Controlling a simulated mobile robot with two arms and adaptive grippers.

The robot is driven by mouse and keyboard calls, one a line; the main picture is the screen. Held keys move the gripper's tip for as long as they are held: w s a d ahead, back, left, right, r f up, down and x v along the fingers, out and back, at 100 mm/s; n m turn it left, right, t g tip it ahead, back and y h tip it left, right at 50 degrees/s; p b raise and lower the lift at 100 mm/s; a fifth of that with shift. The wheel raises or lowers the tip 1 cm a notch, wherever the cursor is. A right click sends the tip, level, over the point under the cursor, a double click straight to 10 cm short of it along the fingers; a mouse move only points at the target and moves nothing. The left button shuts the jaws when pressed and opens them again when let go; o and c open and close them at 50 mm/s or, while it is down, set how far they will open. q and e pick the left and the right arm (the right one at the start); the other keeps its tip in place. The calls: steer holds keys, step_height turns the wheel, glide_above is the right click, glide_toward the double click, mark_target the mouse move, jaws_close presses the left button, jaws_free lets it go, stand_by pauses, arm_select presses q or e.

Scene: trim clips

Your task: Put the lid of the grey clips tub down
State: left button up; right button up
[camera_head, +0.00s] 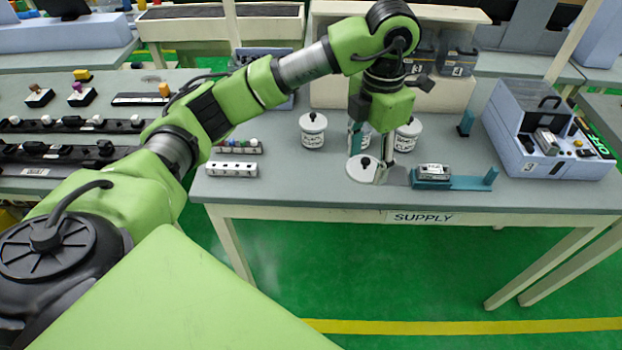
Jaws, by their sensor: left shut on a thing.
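My left gripper (368,163) points down near the front of the supply table and is shut on a lid with a black knob (365,160). A pale round disc (356,175) shows around and under the fingertips; I cannot tell where the lid ends and the disc begins, or if the lid touches it. Behind the fingers stands a labelled tub (366,139), mostly hidden, its top not visible. A white tub with a black-knobbed lid (312,131) stands to its left, another tub (408,136) to its right. The labels are too small to read. My right gripper is not in view.
A teal fixture with a grey part (433,171) lies just right of the disc. A white block with holes (231,169) and a clip rack (236,147) lie to the left. A blue-grey machine (545,135) stands at the right. The table's front edge is close.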

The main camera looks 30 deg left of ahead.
arm_select(q)
steer(key=shift+w+a+f, duration=0.1)
steer(key=shift+a, duration=0.1)
steer(key=p, duration=0.2)
glide_toward(312, 178)
steer(key=d+r, duration=0.2)
steer(key=d, duration=0.2)
steer(key=a+f, duration=0.1)
steer(key=f, duration=0.1)
steer(key=a+f, duration=0.1)
steer(key=shift+a+f+p, duration=0.3)
steer(key=shift+a+f, duration=0.05)
steer(key=shift+a, duration=0.05)
steer(key=shift+a+f, duration=0.35)
steer(key=shift+f, duration=0.1)
steer(key=f+p, duration=0.2)
steer(key=f, duration=0.1)
steer(key=shift+a, duration=0.3)
steer(key=shift+f, duration=0.35)
